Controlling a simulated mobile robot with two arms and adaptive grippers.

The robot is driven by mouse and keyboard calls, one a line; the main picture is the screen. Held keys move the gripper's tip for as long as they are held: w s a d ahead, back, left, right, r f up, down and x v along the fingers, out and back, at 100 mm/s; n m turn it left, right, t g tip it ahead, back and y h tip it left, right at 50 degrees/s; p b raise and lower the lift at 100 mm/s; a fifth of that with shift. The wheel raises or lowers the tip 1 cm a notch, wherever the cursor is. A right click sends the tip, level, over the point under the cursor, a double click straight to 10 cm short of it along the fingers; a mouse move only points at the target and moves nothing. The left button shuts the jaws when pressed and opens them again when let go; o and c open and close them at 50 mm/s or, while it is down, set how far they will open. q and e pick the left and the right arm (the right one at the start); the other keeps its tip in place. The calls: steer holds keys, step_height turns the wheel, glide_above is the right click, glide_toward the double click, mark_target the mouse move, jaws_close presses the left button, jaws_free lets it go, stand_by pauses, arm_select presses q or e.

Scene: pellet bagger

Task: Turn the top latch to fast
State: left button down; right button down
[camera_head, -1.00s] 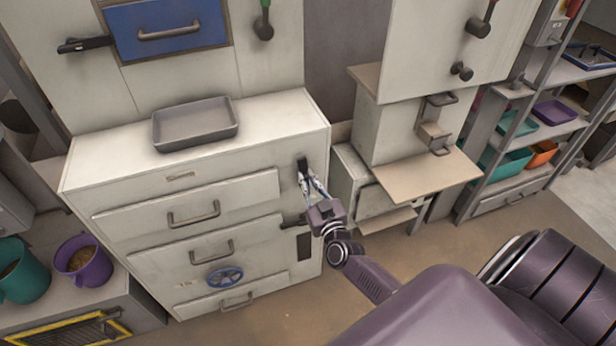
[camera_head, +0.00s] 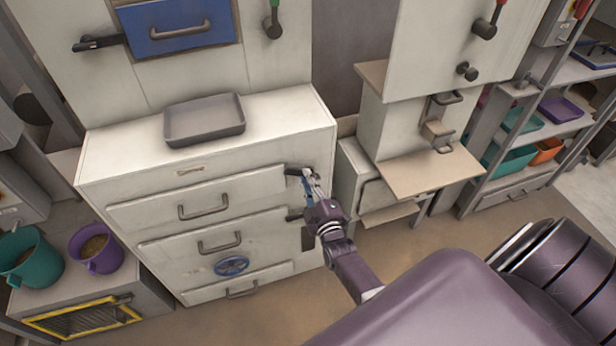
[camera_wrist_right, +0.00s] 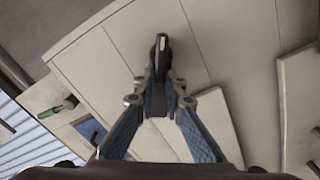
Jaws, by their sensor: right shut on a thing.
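The top latch (camera_head: 292,169) is a dark handle at the right end of the top drawer front (camera_head: 190,205) of the white cabinet. It lies about level and points left, its tip at the drawer's upper right corner. My right gripper (camera_head: 309,180) is shut on it at the cabinet's right edge. In the right wrist view, the dark latch (camera_wrist_right: 161,50) sticks out from between the blue-padded fingers (camera_wrist_right: 160,95). The fingers hide part of the latch and its pivot. My left gripper is out of view.
A lower dark latch (camera_head: 294,216) sits just below, close to my gripper. A grey tray (camera_head: 204,138) stands on the cabinet top. A blue handwheel (camera_head: 231,266) is on a lower front. A machine with a beige shelf (camera_head: 425,180) stands to the right, across a narrow gap.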

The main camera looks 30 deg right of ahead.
steer(key=n, duration=0.2)
steer(key=f+n+b, duration=0.1)
steer(key=shift+a, duration=0.25)
steer(key=shift+f+n+b, duration=0.25)
steer(key=shift+n+b, duration=0.15)
steer(key=shift+n, duration=1.3)
steer(key=c, duration=2)
jaws_free()
steer(key=v, duration=1.2)
steer(key=shift+r, duration=0.1)
